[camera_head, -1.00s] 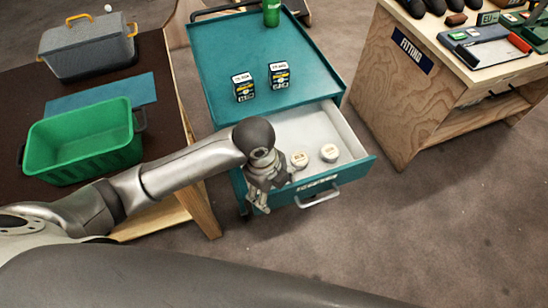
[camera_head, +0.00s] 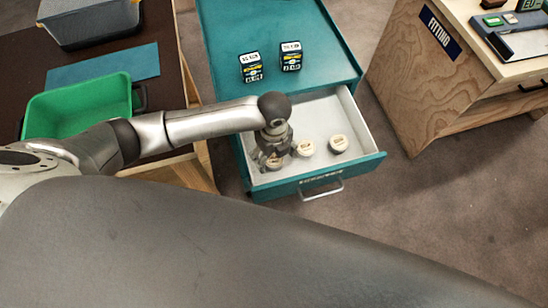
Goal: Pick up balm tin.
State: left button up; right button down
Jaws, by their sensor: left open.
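The open drawer (camera_head: 372,137) of the teal cabinet holds three small round tins with pale lids. One balm tin (camera_head: 339,143) sits at the right and another balm tin (camera_head: 305,149) is in the middle. The leftmost balm tin (camera_head: 275,162) is partly hidden by my left gripper (camera_head: 268,163). My left gripper is over the left part of the drawer, pointing down, with its fingers at or just above the leftmost tin. It is open; whether it touches the tin cannot be told. My right gripper is not in view.
Two dark boxes (camera_head: 251,67) stand on the teal cabinet top (camera_head: 225,30). A green basket (camera_head: 65,110) and a blue mat (camera_head: 110,67) lie on the dark table at the left. A wooden bench (camera_head: 425,90) stands at the right. The drawer front has a handle (camera_head: 322,190).

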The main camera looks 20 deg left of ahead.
pick_arm(q)
notch_tip(320, 180, down, 2)
jog(key=shift+s+f, duration=0.1)
jog(key=shift+f, duration=0.15)
jog(key=c, duration=0.4)
jog(key=shift+c, duration=1.2)
jog(key=c, duration=0.5)
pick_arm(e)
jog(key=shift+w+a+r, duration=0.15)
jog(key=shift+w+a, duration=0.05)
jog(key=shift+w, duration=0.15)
